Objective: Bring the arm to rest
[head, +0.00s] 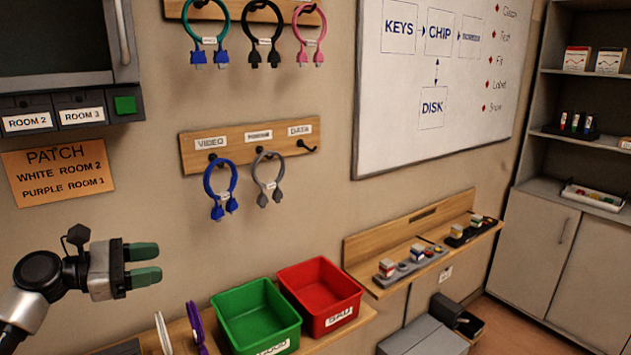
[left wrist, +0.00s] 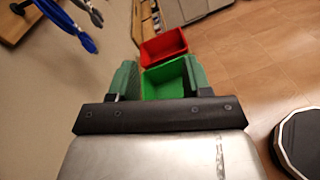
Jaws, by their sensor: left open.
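My left gripper (head: 143,265) is at the lower left of the head view, in front of the wall and below the orange patch sign. Its two green fingers are apart with nothing between them. In the left wrist view its fingers (left wrist: 160,80) stand on either side of the green bin, which is farther off and not held. My right gripper is in neither view.
A green bin (head: 256,345) and a red bin (head: 331,319) stand on a wooden shelf, beside a purple cable (head: 197,325) and a white cable (head: 162,333). Blue (head: 220,190) and grey (head: 266,180) cables hang from wall hooks. An orange sign (head: 58,172) is above the gripper.

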